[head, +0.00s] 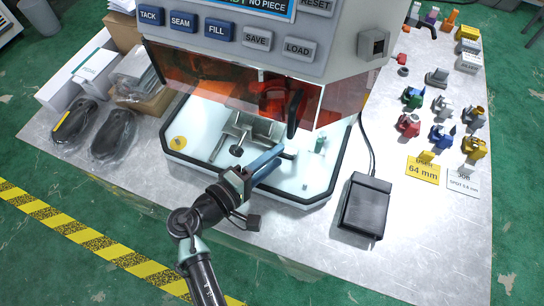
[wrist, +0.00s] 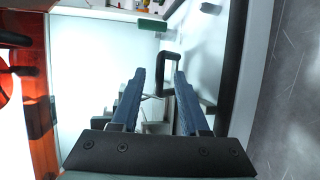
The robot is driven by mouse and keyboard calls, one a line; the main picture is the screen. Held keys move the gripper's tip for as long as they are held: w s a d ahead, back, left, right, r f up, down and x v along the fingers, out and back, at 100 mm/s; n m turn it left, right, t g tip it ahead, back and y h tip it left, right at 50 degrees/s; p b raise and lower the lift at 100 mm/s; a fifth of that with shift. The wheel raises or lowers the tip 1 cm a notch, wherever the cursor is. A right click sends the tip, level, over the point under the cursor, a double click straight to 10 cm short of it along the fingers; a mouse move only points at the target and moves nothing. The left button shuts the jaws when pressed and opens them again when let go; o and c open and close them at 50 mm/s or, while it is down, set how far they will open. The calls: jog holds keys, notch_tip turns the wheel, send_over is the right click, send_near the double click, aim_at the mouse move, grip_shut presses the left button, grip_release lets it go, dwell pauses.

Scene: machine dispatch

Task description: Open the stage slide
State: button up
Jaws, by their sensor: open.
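My gripper (head: 280,152) is over the front of the machine's bright work bay, its blue fingers pointing right. In the wrist view my gripper (wrist: 159,76) is open, with a gap between the fingertips. A black U-shaped handle (wrist: 169,55) shows at and just beyond that gap; I cannot tell whether it touches a finger. The metal stage (head: 257,126) with its clamp sits in the bay, partly behind my gripper. A black knob (head: 236,151) is at its front left.
An orange see-through guard (head: 210,68) with a black upright handle (head: 294,115) hangs above the bay. A black-edged tray wall (head: 240,196) bounds the front. A black foot pedal (head: 365,205) lies at the right, and wrapped black items (head: 112,134) lie at the left.

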grip_shut()
dwell(1.4)
